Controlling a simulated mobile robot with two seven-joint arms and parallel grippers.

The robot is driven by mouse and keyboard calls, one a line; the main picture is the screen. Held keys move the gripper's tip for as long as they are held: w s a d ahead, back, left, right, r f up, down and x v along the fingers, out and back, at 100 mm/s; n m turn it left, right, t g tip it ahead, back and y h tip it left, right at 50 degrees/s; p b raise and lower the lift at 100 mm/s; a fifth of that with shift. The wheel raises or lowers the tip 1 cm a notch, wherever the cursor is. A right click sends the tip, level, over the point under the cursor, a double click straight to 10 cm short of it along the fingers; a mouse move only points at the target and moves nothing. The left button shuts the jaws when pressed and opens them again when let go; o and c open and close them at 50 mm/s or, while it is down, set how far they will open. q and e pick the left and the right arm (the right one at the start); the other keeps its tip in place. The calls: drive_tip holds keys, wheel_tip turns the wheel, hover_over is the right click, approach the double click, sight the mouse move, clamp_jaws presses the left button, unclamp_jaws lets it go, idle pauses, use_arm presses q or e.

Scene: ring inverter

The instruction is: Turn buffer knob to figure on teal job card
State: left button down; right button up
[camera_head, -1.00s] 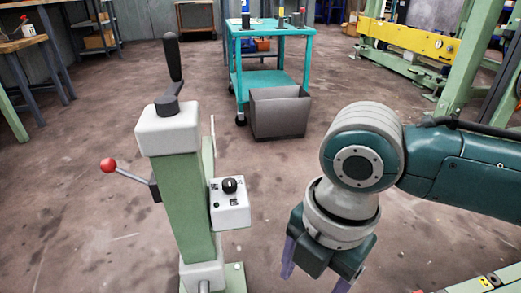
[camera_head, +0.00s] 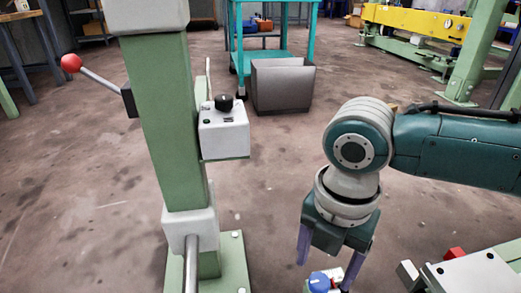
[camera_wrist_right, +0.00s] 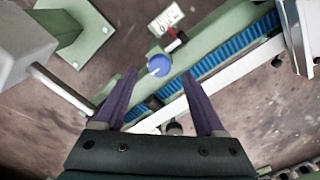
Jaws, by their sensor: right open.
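A blue knob (camera_head: 320,281) shows at the bottom edge of the head view, between my right gripper's fingers in the picture. In the right wrist view the blue knob (camera_wrist_right: 159,66) stands on a green rail, beyond and between the fingertips, apart from them. A black knob (camera_head: 224,104) sits on a white box on the green post. I cannot tell from any label which is the buffer knob. My right gripper (camera_head: 328,268) is open and empty, pointing down. No teal card can be made out. My left gripper is out of view.
The green post (camera_head: 168,120) with a red-balled lever (camera_head: 71,63) stands left of my right arm. A blue belt (camera_wrist_right: 220,58) runs beside the blue knob. A grey bin (camera_head: 283,86) stands by the teal cart (camera_head: 237,60). Floor between post and gripper is clear.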

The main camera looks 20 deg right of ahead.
sight(320, 281)
wheel_tip(320, 281, down, 4)
drive_tip(key=shift+r+b, duration=0.2)
drive_tip(key=shift+b, duration=0.75)
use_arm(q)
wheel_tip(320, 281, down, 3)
use_arm(e)
drive_tip(key=shift+r, duration=0.1)
clamp_jaws()
